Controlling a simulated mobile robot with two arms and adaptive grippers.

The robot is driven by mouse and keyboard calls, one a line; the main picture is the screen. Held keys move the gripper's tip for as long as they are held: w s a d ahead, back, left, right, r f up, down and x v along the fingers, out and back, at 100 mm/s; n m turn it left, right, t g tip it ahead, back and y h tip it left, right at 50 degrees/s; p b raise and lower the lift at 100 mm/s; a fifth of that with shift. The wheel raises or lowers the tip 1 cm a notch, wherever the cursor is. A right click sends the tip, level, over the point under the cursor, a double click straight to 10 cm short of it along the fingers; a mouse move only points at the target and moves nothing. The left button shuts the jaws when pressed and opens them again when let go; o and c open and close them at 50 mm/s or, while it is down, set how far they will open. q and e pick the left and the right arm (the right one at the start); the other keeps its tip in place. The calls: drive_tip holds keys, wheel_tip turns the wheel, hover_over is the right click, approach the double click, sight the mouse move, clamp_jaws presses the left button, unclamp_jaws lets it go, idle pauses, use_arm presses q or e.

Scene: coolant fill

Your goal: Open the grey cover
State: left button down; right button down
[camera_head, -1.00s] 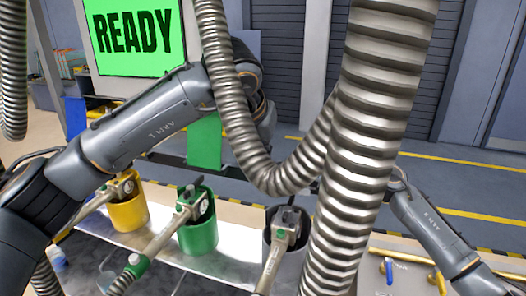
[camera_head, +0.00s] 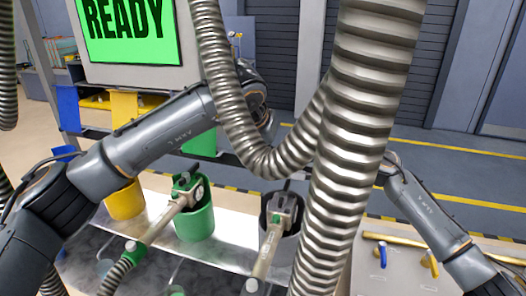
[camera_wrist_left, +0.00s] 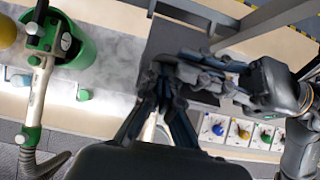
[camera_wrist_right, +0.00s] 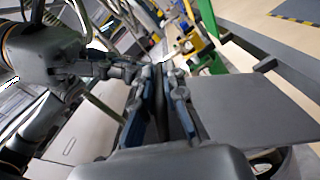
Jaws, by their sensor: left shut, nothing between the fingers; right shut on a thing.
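The grey cover (camera_wrist_right: 243,108) is a flat dark grey panel at the right of the right wrist view, its near edge beside my right fingers. It also shows as a dark panel (camera_wrist_left: 180,42) in the left wrist view. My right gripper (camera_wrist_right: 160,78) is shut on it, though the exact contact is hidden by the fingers. My left gripper (camera_wrist_left: 163,88) is shut and empty, close to my right gripper (camera_wrist_left: 188,68), which comes in from the right. In the head view both grippers are hidden behind metal hoses.
Thick metal hoses (camera_head: 350,140) hang in front. A green bucket (camera_head: 195,222), a yellow bucket (camera_head: 124,203) and a grey bucket (camera_head: 282,245) stand on the bench. Nozzles rest at the green and grey ones. Blue (camera_head: 67,108) and yellow (camera_head: 124,104) panels hang behind. A screen (camera_head: 128,30) reads READY.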

use_arm(q)
drive_tip(key=shift+w+r, duration=0.5)
drive_tip(key=shift+w, duration=0.1)
use_arm(e)
drive_tip(key=shift+s+a, duration=0.1)
drive_tip(key=shift+a, duration=0.15)
use_arm(q)
drive_tip(key=shift+w, duration=0.1)
use_arm(e)
drive_tip(key=shift+s+a+f, duration=0.1)
drive_tip(key=shift+a, duration=0.05)
use_arm(q)
drive_tip(key=shift+r, duration=0.1)
use_arm(e)
drive_tip(key=c, duration=1.8)
unclamp_jaws()
drive_tip(key=shift+c, duration=0.2)
use_arm(q)
drive_tip(key=shift+d, duration=0.2)
use_arm(e)
drive_tip(key=o, duration=0.4)
drive_tip(key=shift+d+f, duration=0.1)
drive_tip(key=shift+d, duration=0.1)
drive_tip(key=shift+o, duration=0.2)
drive_tip(key=shift+d, duration=0.2)
